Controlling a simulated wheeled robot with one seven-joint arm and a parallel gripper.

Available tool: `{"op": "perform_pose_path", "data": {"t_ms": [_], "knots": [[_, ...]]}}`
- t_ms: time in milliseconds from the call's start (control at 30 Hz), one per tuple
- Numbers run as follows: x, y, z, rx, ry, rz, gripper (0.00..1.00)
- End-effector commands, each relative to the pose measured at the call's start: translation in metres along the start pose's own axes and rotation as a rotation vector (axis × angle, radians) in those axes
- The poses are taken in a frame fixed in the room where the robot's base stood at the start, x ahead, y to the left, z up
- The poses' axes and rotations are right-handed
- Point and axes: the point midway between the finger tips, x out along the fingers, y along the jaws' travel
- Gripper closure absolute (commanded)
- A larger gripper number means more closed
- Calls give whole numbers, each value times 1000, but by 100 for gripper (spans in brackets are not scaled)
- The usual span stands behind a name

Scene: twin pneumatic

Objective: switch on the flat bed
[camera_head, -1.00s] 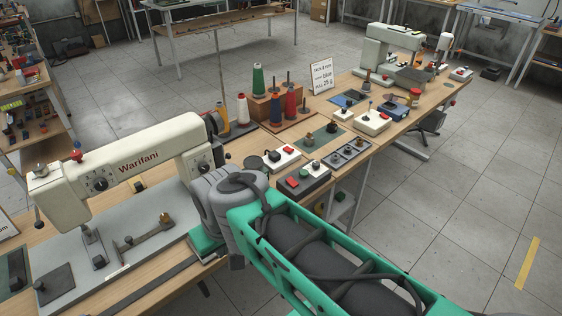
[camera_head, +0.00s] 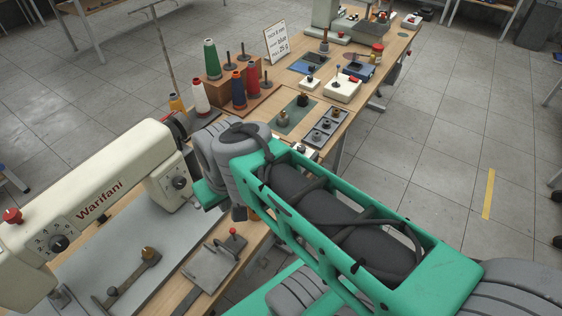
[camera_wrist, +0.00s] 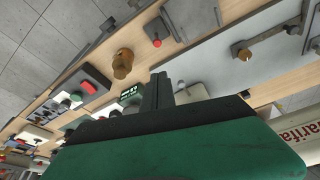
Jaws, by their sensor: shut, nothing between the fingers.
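The flat-bed sewing machine, cream and marked Warifani (camera_head: 100,190), stands at the left in the head view, its grey bed plate (camera_head: 110,255) in front. Part of its lettering shows at the right edge of the wrist view (camera_wrist: 303,121). My gripper (camera_wrist: 158,80) is shut and empty, its dark fingers standing up in the middle of the wrist view above the bench. Left of the fingers is a dark switch box with a red button (camera_wrist: 88,87) and a green button beside it. My arm hides most of this box in the head view. I cannot tell contact.
A brass-coloured part (camera_wrist: 122,63) and a red-knobbed lever (camera_wrist: 157,43) lie near my fingers. Thread cones (camera_head: 211,58), a sign (camera_head: 277,41) and a grey tray (camera_head: 328,126) stand farther along the bench.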

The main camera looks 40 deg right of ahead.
Motion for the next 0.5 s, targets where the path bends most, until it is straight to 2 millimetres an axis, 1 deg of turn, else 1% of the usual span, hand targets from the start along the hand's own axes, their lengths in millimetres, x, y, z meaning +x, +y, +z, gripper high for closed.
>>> {"op": "perform_pose_path", "data": {"t_ms": [67,167,267,300,367,400,500], "knots": [[-2,7,-5,48,-5,-1,100],[-6,32,-22,221,-16,-11,100],[-12,78,-43,500,-29,-33,100],[-14,100,-50,622,-31,-45,100],[-16,135,-55,796,-35,-64,100],[-17,157,-55,903,-35,-77,100],[-21,203,-50,1113,-32,-104,100]]}}
